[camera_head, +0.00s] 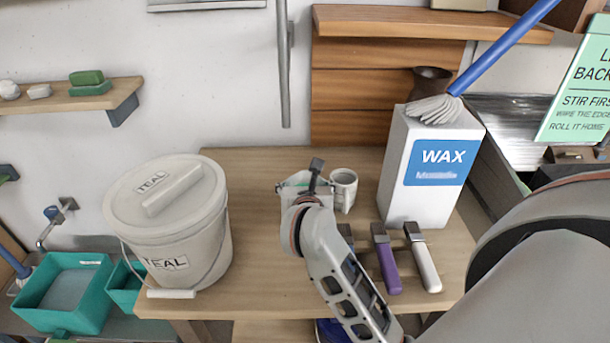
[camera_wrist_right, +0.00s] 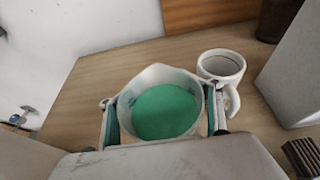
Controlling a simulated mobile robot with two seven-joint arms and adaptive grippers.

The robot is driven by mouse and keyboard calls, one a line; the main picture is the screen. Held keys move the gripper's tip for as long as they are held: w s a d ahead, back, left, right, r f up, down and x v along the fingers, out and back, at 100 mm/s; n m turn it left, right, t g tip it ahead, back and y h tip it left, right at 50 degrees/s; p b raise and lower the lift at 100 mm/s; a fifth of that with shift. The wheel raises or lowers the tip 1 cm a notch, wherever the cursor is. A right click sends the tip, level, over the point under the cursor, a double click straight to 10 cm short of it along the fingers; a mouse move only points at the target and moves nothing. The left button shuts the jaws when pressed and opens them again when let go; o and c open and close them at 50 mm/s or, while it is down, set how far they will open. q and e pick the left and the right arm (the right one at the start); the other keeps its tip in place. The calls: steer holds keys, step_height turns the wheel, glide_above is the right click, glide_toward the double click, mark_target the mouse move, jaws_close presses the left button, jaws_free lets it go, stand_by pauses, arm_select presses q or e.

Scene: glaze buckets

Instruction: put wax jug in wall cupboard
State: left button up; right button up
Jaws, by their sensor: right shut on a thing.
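My right gripper (camera_head: 312,182) is shut on a small white jug (camera_head: 291,187) with a pointed lip, over the wooden table. In the right wrist view the jug (camera_wrist_right: 165,82) holds green contents, with a finger on each side of it. The gripper and wrist hide its lower part, so I cannot tell whether it touches the table. No label shows on it. A tall white box marked WAX (camera_head: 400,165) stands upright at the table's back right. My left gripper is not in view. I cannot make out a wall cupboard for certain.
A white mug (camera_head: 344,190) stands right beside the jug. A lidded TEAL bucket (camera_head: 180,235) stands at the left. Purple (camera_head: 386,262) and white-handled (camera_head: 424,262) tools lie in front of the box. A blue-handled mop (camera_head: 505,45) leans over the box. A wall shelf (camera_head: 75,100) is at the left.

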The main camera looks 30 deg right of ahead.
steer(key=shift+f, duration=0.7)
steer(key=shift+f, duration=0.15)
steer(key=o, duration=1.8)
